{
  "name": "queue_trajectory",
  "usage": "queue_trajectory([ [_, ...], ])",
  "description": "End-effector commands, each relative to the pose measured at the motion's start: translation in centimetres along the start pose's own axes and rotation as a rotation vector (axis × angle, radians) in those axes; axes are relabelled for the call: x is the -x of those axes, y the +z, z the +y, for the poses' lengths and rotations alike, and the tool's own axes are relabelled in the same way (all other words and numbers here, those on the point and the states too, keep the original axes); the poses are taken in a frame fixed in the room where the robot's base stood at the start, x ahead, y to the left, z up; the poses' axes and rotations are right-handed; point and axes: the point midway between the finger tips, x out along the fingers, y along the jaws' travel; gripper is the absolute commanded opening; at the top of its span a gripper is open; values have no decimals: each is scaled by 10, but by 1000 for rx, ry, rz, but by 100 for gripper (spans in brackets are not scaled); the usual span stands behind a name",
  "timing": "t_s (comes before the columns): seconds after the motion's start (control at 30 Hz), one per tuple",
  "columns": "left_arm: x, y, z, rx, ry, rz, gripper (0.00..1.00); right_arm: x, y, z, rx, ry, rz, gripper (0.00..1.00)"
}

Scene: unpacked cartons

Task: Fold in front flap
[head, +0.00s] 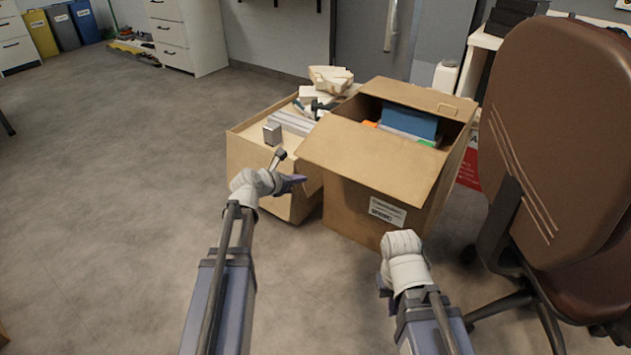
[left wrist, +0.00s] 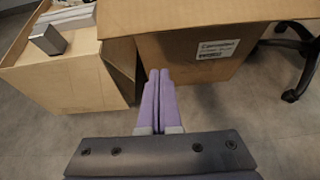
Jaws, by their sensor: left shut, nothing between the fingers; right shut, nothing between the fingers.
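The cardboard carton (head: 345,205) stands on the floor with its top open. Its front flap (head: 370,160) hangs outward and down over the upper front side, above a printed label (head: 387,212). The carton's front also shows in the left wrist view (left wrist: 180,55), with the flap's edge along the top (left wrist: 200,15). My left gripper (head: 296,182) is shut and empty, in front of the gap between the two boxes, apart from the flap. Its fingers show together in the left wrist view (left wrist: 158,90). My right arm ends in front of the carton's lower right; its gripper fingers are hidden.
A second box (head: 240,160) with packed items stands left of the carton, a small grey block (head: 272,133) on it. A brown office chair (head: 560,150) stands close on the right. Blue and orange items fill the carton. Floor (head: 110,200) at the left is clear.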

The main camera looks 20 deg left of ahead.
Motion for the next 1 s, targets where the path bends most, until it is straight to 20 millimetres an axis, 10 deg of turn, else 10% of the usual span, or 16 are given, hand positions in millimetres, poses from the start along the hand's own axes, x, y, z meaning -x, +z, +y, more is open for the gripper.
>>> queue_trajectory([
  [0.47,-15,-3,5,26,7,-8,0,-11,-1,-1,0,0,0,0],
  [1.0,-100,-4,6,23,6,-7,0,-55,-3,-5,0,0,2,0],
])
